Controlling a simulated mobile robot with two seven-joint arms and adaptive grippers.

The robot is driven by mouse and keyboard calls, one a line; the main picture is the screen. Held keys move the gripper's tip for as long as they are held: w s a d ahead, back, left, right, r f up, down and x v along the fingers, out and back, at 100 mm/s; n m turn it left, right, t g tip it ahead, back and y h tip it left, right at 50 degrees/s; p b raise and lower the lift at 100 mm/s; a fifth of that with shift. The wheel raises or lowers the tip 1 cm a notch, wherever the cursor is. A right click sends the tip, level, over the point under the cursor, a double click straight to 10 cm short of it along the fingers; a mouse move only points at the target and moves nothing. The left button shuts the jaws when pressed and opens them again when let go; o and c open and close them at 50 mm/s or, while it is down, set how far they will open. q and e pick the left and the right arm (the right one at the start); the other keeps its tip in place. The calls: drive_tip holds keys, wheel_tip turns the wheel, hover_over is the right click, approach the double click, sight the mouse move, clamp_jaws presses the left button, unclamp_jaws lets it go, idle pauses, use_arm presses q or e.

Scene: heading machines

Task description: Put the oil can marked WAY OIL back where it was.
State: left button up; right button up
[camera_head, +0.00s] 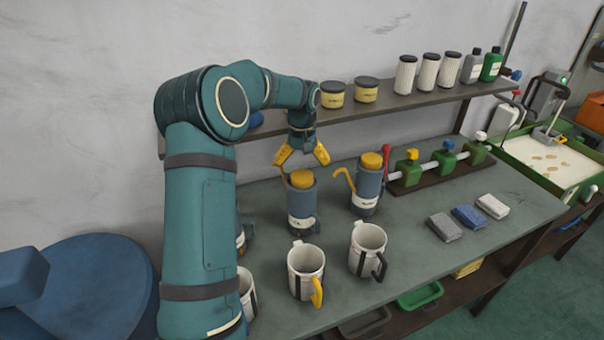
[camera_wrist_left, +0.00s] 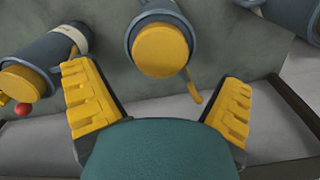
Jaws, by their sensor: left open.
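Two blue-grey oil cans with yellow caps and curved spouts stand on the bench: a middle one (camera_head: 302,200) and a right one (camera_head: 367,185). A third can (camera_head: 241,236) is mostly hidden behind my left arm. White labels show, but I cannot read which says WAY OIL. My left gripper (camera_head: 301,155) is open, with yellow fingers just above and behind the middle can. In the left wrist view the middle can's cap (camera_wrist_left: 160,50) lies between the open fingers (camera_wrist_left: 158,85), touching neither as far as I see. Other cans show at left (camera_wrist_left: 50,62) and top right (camera_wrist_left: 292,14).
White mugs (camera_head: 306,270) stand at the bench front. A raised shelf (camera_head: 400,105) with tins and filters runs behind the cans. A valve manifold (camera_head: 440,165) with coloured knobs and several blocks (camera_head: 468,216) sit to the right. Bare bench lies between cans and blocks.

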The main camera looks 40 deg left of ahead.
use_arm(q)
wheel_tip(320, 180, up, 7)
idle(0.3)
idle(0.5)
